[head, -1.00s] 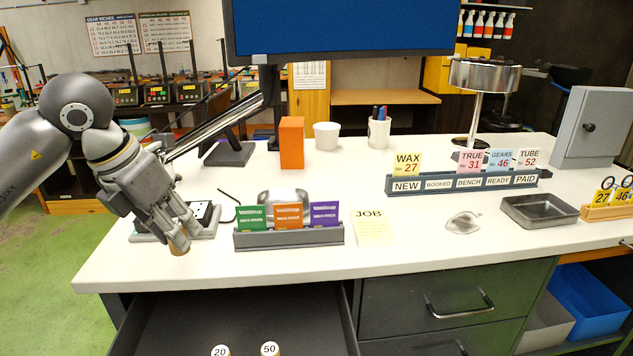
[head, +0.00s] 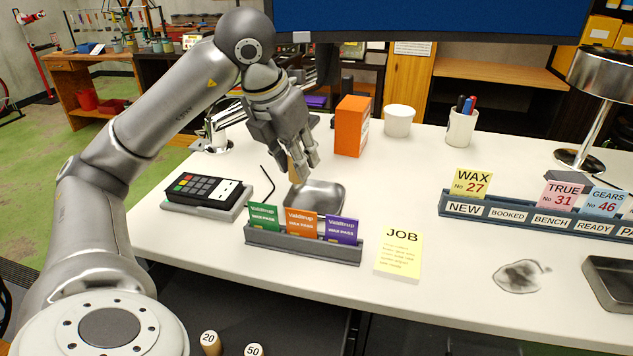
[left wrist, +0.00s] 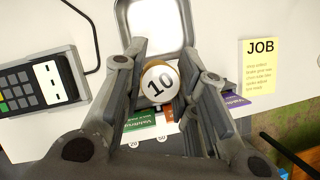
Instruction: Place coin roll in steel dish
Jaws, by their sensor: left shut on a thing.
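The coin roll marked 10 (left wrist: 158,82) is between the fingers of my left gripper (head: 303,172), which is shut on it. Its tan side (head: 294,170) shows at the fingertips in the head view. The steel dish (head: 330,197) is a shiny square pan on the counter behind the card rack. My left gripper is above the dish's back left part in the head view. In the left wrist view the empty-looking dish (left wrist: 155,20) shows beyond the roll. My right gripper is not in view.
A card rack (head: 300,244) stands in front of the dish, a card terminal (head: 205,190) and hex key to its left. An orange box (head: 351,126) is behind. A JOB note (head: 399,254) lies right. Rolls 20 (head: 209,341) and 50 (head: 254,350) are in the open drawer.

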